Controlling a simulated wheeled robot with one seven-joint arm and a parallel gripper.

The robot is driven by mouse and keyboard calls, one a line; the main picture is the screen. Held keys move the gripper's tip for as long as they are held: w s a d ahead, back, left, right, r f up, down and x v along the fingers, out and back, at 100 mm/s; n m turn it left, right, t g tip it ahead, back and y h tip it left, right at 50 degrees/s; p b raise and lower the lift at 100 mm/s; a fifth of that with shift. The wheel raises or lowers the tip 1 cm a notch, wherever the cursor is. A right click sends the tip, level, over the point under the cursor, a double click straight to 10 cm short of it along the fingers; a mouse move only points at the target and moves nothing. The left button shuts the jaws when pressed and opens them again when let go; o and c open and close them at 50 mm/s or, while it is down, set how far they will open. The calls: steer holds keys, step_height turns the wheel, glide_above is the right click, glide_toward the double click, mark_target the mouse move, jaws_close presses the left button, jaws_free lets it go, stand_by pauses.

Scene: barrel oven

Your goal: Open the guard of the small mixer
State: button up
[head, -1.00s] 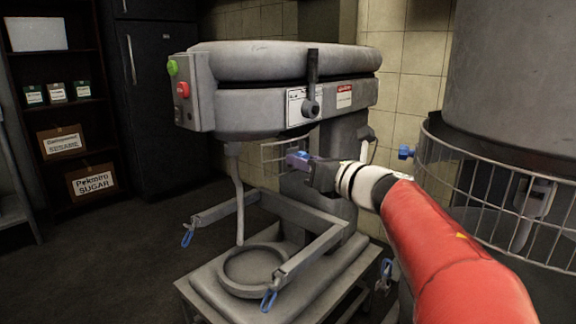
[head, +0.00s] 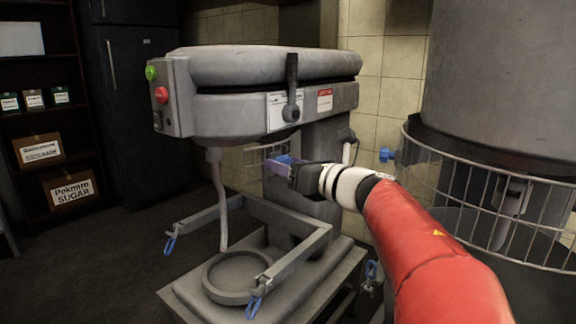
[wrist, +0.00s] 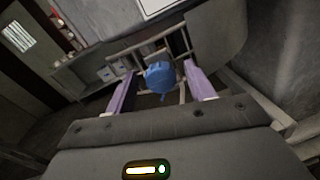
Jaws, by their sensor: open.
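The small mixer (head: 270,70) stands in the middle of the head view, with a grey head, a green and a red button and a bowl-support frame below. Its wire guard (head: 252,157) shows partly under the head, left of my gripper (head: 278,162). In the wrist view the guard bars (wrist: 125,57) lie beyond a round blue knob (wrist: 160,77). My gripper is open, with its purple fingers (wrist: 161,86) one on each side of the knob. I cannot tell whether either finger touches it. The head view shows the knob poorly behind the fingers.
A larger mixer (head: 505,80) with its own wire guard (head: 470,190) and blue knob (head: 386,154) stands close on the right, beside my arm. A shelf with boxes (head: 70,188) and a dark fridge (head: 135,100) are at the back left. The floor at left is clear.

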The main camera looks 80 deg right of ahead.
steer(key=v, duration=0.7)
steer(key=shift+s+a, duration=0.25)
steer(key=shift+s, duration=0.1)
